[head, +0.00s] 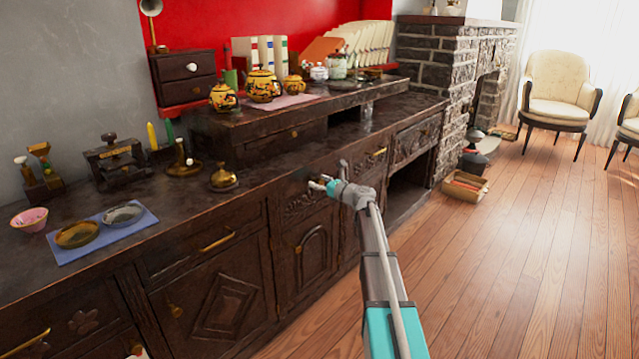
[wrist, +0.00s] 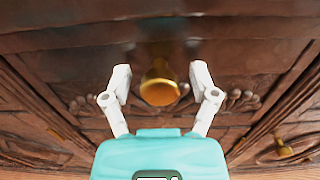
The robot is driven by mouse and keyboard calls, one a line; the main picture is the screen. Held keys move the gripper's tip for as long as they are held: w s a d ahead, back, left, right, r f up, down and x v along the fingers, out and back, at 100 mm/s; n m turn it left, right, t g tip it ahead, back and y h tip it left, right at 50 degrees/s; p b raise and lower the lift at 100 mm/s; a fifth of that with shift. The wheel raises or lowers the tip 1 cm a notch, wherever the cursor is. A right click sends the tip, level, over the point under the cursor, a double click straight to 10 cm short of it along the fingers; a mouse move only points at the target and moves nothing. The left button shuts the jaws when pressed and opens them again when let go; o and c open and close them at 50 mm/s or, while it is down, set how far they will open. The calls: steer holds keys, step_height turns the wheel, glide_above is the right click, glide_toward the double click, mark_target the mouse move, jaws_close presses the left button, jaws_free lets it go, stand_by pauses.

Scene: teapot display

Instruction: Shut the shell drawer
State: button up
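My gripper (head: 322,185) is at the front of the dark wooden sideboard, by a drawer with carved relief (head: 300,205). In the wrist view my gripper (wrist: 160,82) is open, with one white finger on each side of a round brass knob (wrist: 160,92). Gaps show between the fingers and the knob. Carved relief (wrist: 237,101) lies on both sides of the knob; I cannot tell for sure that it is a shell. My gripper hides part of this drawer in the head view, and I cannot tell how far it stands out.
Another carved drawer (head: 415,138) is farther right, above an open recess. A drawer with a brass handle (head: 217,240) is to the left. Teapots (head: 262,84) and dishes (head: 123,214) stand on top.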

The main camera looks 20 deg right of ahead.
steer(key=shift+s, duration=0.1)
steer(key=v, duration=1.2)
stand_by(0.7)
steer(key=s+a+f+n+g+p, duration=0.3)
steer(key=s+a+n+g, duration=0.2)
steer(key=a+n, duration=0.45)
steer(key=s+a+f+n+g+p, duration=0.2)
steer(key=s+a+f+n+g, duration=0.3)
steer(key=a, duration=0.7)
steer(key=s+a+n+g+h+p, duration=0.2)
steer(key=s+n+g+h+p, duration=0.15)
steer(key=s+n, duration=0.5)
steer(key=s+a+n+g+h+p, duration=0.25)
steer(key=s+n+h, duration=0.35)
steer(key=s, duration=0.4)
step_height(320, 180, up, 38)
steer(key=n+y+p, duration=0.1)
steer(key=p, duration=3.6)
steer(key=shift+a+f, duration=0.15)
steer(key=shift+f, duration=0.05)
